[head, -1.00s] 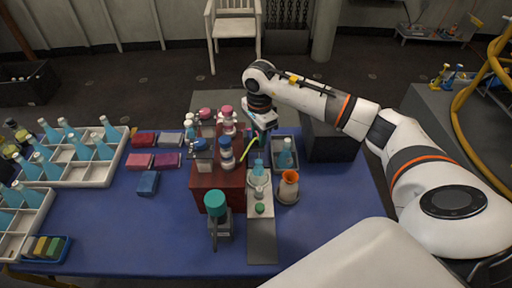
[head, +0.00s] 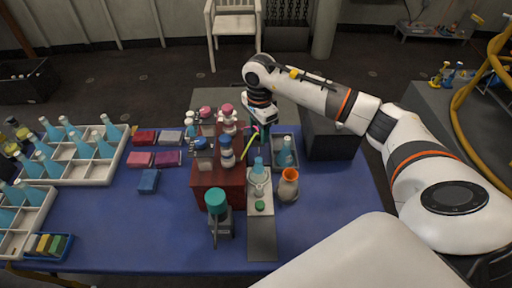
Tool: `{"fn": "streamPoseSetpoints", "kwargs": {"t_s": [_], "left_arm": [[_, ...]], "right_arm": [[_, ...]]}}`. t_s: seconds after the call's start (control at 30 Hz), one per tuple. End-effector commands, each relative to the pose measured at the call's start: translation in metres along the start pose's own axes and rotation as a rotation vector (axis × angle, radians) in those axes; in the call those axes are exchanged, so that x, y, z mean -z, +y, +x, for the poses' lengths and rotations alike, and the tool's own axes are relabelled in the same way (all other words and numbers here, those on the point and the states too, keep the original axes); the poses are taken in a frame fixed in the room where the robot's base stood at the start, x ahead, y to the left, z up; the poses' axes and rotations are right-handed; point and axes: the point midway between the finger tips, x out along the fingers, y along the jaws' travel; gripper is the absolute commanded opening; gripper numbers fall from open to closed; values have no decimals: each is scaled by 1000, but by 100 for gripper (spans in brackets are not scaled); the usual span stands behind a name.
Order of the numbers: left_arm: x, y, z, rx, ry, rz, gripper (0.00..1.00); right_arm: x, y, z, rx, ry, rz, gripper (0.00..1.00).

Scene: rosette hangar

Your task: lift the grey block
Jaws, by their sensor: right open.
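The grey block (head: 169,138) lies flat on the blue table in the head view, at the left back. It sits in a small group of blocks, right of a red block (head: 144,138) and behind a purple block (head: 167,158). My right gripper (head: 262,129) is open and points down behind the bottles near the table's back middle. It is well to the right of the grey block, and its fingertips are partly hard to make out. My left gripper is not in view.
A dark red box (head: 218,180) with several bottles stands between my right gripper and the blocks. An orange-rimmed jug (head: 288,187) and a grey tray (head: 294,152) are nearby. White bottle crates (head: 92,174) stand left.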

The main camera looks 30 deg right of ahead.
Motion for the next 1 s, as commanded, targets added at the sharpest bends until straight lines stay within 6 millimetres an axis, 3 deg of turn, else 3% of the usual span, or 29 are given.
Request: {"fn": "streamPoseSetpoints", "kwargs": {"t_s": [0.27,1.0], "left_arm": [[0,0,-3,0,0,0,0],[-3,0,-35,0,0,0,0]], "right_arm": [[0,0,-4,0,0,0,47],[0,0,-64,-1,-1,0,47]]}}
